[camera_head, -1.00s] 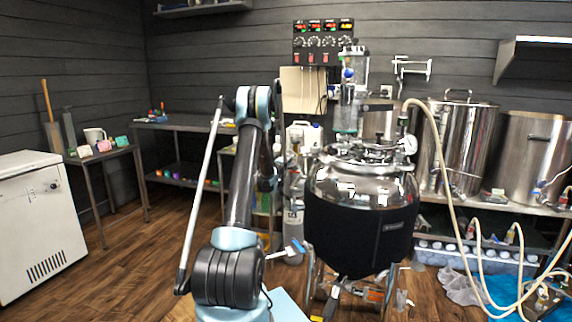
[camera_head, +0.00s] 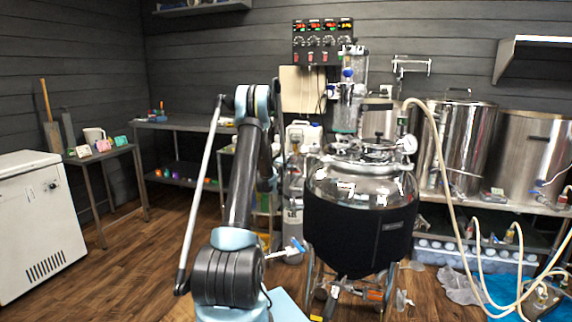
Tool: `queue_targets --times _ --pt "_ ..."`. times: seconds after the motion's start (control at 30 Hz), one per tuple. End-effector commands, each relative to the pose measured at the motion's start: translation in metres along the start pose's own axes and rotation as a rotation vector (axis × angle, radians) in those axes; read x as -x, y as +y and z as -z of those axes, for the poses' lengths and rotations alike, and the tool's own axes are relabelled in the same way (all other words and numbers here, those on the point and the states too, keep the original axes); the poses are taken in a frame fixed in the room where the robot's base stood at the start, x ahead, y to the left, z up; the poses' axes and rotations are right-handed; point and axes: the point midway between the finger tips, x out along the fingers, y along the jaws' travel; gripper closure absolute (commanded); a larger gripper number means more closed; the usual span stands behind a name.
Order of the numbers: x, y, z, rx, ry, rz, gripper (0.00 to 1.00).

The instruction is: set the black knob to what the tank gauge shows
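The tank gauge is a small white round dial (camera_head: 409,144) on the right of the steel tank's lid. Its needle and numbers are too small to read. The tank (camera_head: 361,225) has a black jacket and stands right of my arm. A black control panel (camera_head: 323,42) on the back wall has red and yellow displays and several small round knobs or dials. The white chest freezer at left has a small dark knob (camera_head: 53,186) on its front. I cannot tell which is the black knob of the task. My arm rises in the middle; my gripper is not in view.
Large steel kettles (camera_head: 457,145) stand on a bench at right. A pale hose (camera_head: 445,190) loops down to the floor there. The white freezer (camera_head: 35,225) and a small side table (camera_head: 105,157) are at left. Wooden floor (camera_head: 135,260) is open between freezer and arm.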

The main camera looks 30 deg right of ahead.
Motion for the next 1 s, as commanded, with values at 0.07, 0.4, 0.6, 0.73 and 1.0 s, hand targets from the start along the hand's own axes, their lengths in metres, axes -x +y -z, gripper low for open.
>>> queue_targets --times 0.07,0.4,0.6,0.73,1.0 --pt "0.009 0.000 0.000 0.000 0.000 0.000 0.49" --pt "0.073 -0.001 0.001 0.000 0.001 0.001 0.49" --pt "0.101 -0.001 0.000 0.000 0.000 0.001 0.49" --pt "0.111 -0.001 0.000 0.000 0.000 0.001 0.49" --pt "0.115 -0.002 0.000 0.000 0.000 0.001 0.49"
